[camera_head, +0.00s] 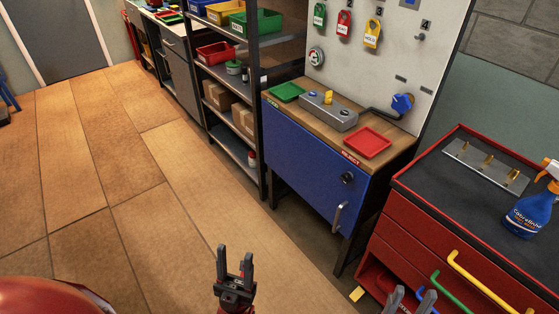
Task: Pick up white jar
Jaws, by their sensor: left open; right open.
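A small whitish jar-like container with some red (252,157) stands on the lowest part of the dark shelf rack, partly hidden by the rack's front post. It is too small to tell if it is the white jar. My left gripper (235,260) is open and empty above the wooden floor at the bottom middle, well apart from the rack. My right gripper (412,298) is open at the bottom edge, in front of the red drawer cabinet, and partly cut off.
The dark rack (262,125) holds bins and cardboard boxes. A blue cabinet (310,160) bears a green tray (287,92), a grey device (328,110) and a red tray (367,143). A red tool cabinet (450,235) with a spray bottle (529,212) stands right. Floor at left is clear.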

